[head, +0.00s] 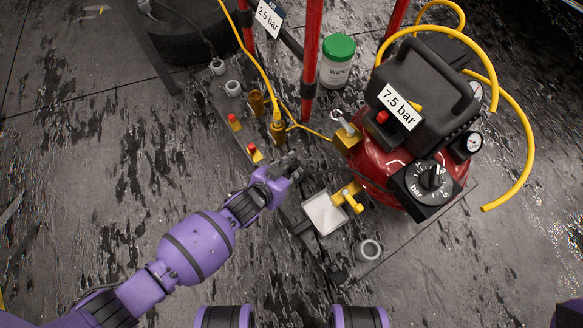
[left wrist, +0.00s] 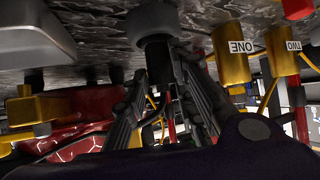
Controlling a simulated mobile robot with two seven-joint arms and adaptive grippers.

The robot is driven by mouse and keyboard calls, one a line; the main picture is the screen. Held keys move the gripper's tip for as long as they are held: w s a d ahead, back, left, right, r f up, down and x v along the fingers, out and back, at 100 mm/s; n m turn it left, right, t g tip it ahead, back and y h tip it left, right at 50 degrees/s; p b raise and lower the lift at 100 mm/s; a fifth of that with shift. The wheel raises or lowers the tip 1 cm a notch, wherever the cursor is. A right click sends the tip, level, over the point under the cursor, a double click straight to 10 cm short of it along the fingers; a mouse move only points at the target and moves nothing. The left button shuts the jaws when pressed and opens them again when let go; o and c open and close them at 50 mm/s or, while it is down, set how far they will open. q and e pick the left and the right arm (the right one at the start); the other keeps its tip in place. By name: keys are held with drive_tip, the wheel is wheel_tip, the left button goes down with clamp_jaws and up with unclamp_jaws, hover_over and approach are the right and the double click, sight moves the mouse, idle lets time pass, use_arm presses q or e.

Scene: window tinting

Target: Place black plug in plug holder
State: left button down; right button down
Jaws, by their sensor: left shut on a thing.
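My left gripper (head: 288,165) is low over the row of fittings in the head view, left of the red compressor. In the left wrist view, my left gripper (left wrist: 163,75) is shut on the black plug (left wrist: 157,62), a dark cylinder between the two fingers. The plug's far end meets or overlaps a round grey holder (left wrist: 148,25); I cannot tell whether it is inside it. The head view shows other grey round holders, two at the upper left (head: 233,88) and one at the lower right (head: 369,250). My right gripper is not in view.
Gold fittings (head: 278,130) and red-topped yellow valves (head: 254,153) stand close to the hand. The red compressor (head: 385,165) with yellow hoses stands right. A white tray (head: 325,213), a green-lidded wipes tub (head: 338,62) and red posts (head: 311,60) are nearby. The left floor is clear.

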use_arm(q)
drive_tip(key=shift+f, duration=0.2)
drive_tip(key=shift+r, duration=0.15)
drive_tip(key=shift+f, duration=0.25)
drive_tip(key=c, duration=1.5)
unclamp_jaws()
drive_tip(key=shift+o, duration=0.2)
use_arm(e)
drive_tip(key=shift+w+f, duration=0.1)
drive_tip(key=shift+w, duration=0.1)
use_arm(q)
drive_tip(key=shift+r, duration=0.1)
